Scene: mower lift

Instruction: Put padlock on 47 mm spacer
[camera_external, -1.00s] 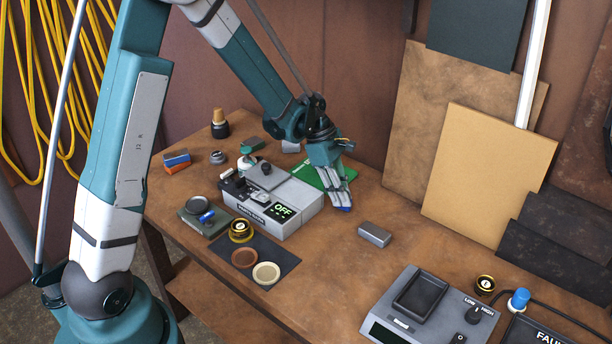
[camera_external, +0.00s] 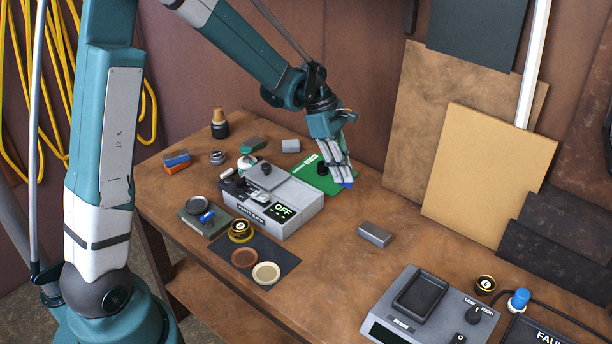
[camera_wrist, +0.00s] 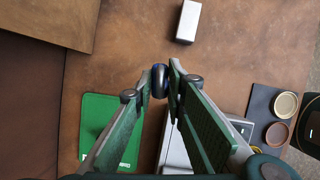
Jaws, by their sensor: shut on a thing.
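My gripper (camera_external: 346,181) is shut on a small dark blue thing, which shows between the fingertips in the wrist view (camera_wrist: 160,79). I take it for the padlock, though its shape is too small to be sure. It is held near the right edge of the green mat (camera_external: 308,178); its height above the table is hard to tell. A plain grey block (camera_external: 374,234), perhaps the 47 mm spacer, lies on the open table in front of the gripper. It also shows as a pale block in the wrist view (camera_wrist: 188,21). No size marking is readable.
A grey box with an OFF display (camera_external: 290,215) stands left of the gripper. A dark mat (camera_external: 284,258) with several round pieces lies in front. Boards (camera_external: 486,180) lean at the back right. Table around the grey block is clear.

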